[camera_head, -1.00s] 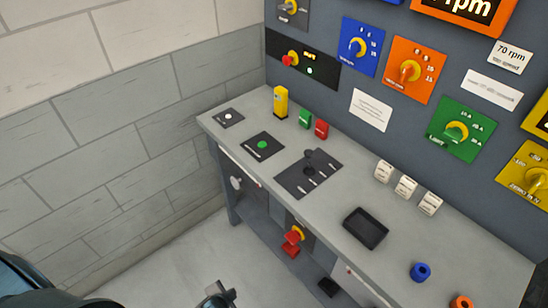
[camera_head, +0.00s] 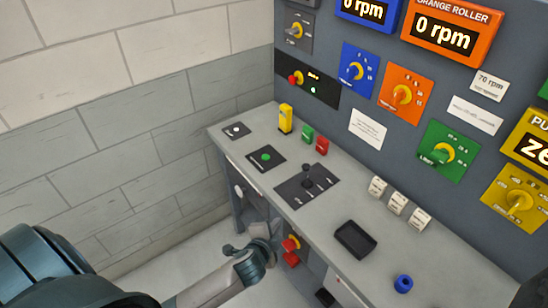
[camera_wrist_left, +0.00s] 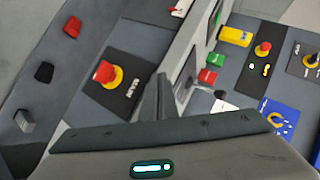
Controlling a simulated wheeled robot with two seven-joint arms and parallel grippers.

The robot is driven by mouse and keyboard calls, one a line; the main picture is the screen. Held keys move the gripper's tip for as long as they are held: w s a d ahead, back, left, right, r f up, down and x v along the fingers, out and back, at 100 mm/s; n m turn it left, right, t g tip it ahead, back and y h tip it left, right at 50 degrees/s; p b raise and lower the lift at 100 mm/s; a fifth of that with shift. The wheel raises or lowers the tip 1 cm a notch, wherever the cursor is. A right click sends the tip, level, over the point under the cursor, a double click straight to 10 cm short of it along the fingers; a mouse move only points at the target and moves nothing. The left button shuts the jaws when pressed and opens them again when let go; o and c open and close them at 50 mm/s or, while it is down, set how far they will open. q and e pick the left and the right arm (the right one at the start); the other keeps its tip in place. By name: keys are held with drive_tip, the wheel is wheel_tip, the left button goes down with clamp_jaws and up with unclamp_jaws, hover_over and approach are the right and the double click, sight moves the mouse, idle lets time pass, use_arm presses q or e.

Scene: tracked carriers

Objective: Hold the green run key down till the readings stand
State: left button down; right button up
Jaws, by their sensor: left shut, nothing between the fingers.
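A round green key (camera_head: 266,157) sits on a dark plate on the bench top, and nothing touches it. Its label is too small to read. A green block (camera_head: 307,134) and a red block (camera_head: 322,146) stand farther back. The blue display (camera_head: 362,10) and the orange display (camera_head: 443,36) read 0 rpm. The yellow display (camera_head: 530,140) is cut off at the edge. My left gripper (camera_head: 262,250) is in front of the bench, below its top edge and apart from the green key. In the left wrist view its fingers (camera_wrist_left: 158,97) are shut and empty. My right gripper is out of view.
A red stop knob on yellow (camera_head: 291,244) is on the bench front, close to my left gripper. A yellow block (camera_head: 286,118), a joystick plate (camera_head: 307,187), a black tray (camera_head: 356,239) and white tags (camera_head: 397,203) occupy the bench top. Dials cover the upright panel.

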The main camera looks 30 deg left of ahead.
use_arm(q)
drive_tip(key=w+r+m+t+h, duration=0.1)
drive_tip(key=w+r+m, duration=0.2)
drive_tip(key=w, duration=0.1)
drive_tip(key=w+d+r+m+t+h, duration=0.1)
drive_tip(key=w+r+m+t, duration=0.1)
drive_tip(key=w+r+m, duration=0.1)
drive_tip(key=w+d+r+m+t+h, duration=0.1)
drive_tip(key=w+r+m, duration=0.2)
drive_tip(key=w, duration=0.2)
drive_tip(key=shift+m, duration=0.3)
drive_tip(key=w+r+m+g+h, duration=0.1)
drive_tip(key=w+r+m+h, duration=0.15)
drive_tip(key=m, duration=0.35)
drive_tip(key=w+a+r+m+g+h, duration=0.1)
drive_tip(key=w+m+h, duration=0.1)
drive_tip(key=w+m, duration=0.35)
drive_tip(key=w+r+m+g+h, duration=0.1)
drive_tip(key=w+m+h, duration=0.1)
drive_tip(key=m, duration=0.6)
drive_tip(key=w+a+m+g+y+p, duration=0.1)
drive_tip(key=a+m+g+y, duration=0.3)
drive_tip(key=a, duration=1.6)
drive_tip(key=w+m, duration=0.1)
drive_tip(key=m, duration=0.3)
drive_tip(key=shift+y, duration=0.35)
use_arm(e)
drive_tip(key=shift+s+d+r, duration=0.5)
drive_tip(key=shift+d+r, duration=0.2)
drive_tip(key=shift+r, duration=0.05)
